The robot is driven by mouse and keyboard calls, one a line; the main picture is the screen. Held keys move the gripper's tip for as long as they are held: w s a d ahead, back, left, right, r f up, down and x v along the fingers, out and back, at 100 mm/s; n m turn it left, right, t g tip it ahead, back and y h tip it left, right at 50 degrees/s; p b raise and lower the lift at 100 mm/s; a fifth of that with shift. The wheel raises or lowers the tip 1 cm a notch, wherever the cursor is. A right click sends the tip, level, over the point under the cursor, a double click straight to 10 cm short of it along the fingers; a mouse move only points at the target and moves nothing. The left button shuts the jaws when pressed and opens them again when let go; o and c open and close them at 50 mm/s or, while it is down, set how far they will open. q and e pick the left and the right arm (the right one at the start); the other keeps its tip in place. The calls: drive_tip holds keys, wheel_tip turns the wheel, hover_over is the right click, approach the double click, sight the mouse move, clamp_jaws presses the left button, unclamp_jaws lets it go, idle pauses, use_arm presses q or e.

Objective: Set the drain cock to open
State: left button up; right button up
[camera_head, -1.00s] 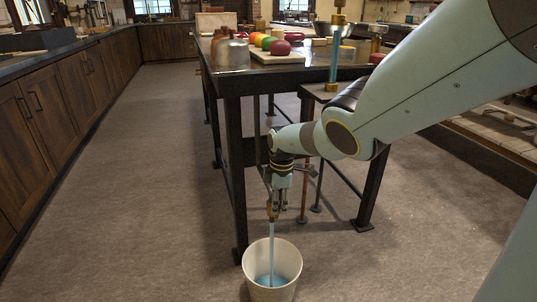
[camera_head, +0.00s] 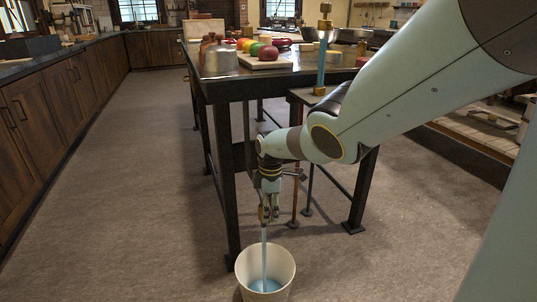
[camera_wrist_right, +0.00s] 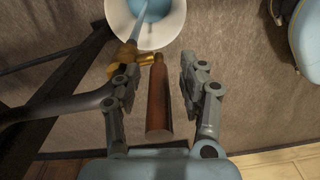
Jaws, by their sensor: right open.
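The drain cock shows in the right wrist view as a brass body (camera_wrist_right: 126,62) with a long red-brown handle (camera_wrist_right: 159,105). A blue stream (camera_head: 263,250) runs from it down into a white bucket (camera_head: 282,277) on the floor; the bucket also shows in the right wrist view (camera_wrist_right: 178,28). My right gripper (camera_head: 268,212) is low beside the table, just above the bucket. In the right wrist view its open fingers (camera_wrist_right: 160,70) stand on either side of the handle, with a visible gap on the right. In the head view the gripper mostly hides the cock. My left gripper is out of view.
A dark metal table (camera_head: 219,90) stands behind the gripper, its front leg (camera_head: 229,180) close by on the left. A lower stand (camera_head: 303,95) carries a blue sight tube with brass fittings (camera_head: 322,62). Open floor lies to the left, beside wooden cabinets (camera_head: 50,105).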

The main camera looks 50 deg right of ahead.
drive_tip(key=shift+d+r, duration=0.2)
drive_tip(key=shift+r, duration=0.45)
drive_tip(key=shift+s+a+r, duration=0.1)
drive_tip(key=shift+r, duration=3)
